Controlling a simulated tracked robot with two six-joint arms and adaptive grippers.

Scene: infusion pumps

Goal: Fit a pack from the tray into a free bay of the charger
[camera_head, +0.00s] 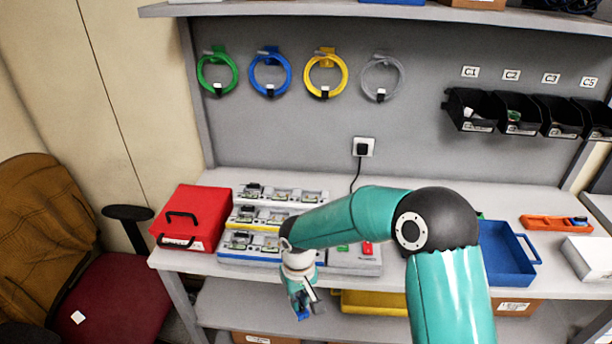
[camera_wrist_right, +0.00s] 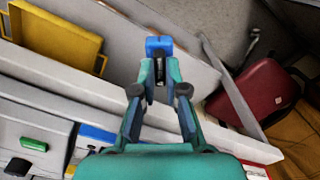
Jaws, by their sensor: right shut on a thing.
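My right gripper (camera_head: 303,304) reaches over the front edge of the bench, and the wrist view shows its fingers (camera_wrist_right: 159,72) shut on a small blue block (camera_wrist_right: 159,45), seemingly a pack. It also shows in the head view (camera_head: 302,312), clear of the bench. A low grey unit (camera_head: 367,268), seemingly the charger, lies right of the gripper; it carries a green piece (camera_head: 343,248) and a red piece (camera_head: 367,248). My arm hides part of it, so its bays are unclear. The blue tray (camera_head: 526,278) stands at right, partly behind my arm. My left gripper is out of view.
A stepped rack (camera_head: 232,252) of devices stands left of the grey unit, beside a red case (camera_head: 203,207). A yellow tray (camera_head: 387,308) sits on the lower shelf. An orange holder (camera_head: 540,222) and white box (camera_head: 590,257) lie at right. A red chair (camera_head: 110,305) stands left.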

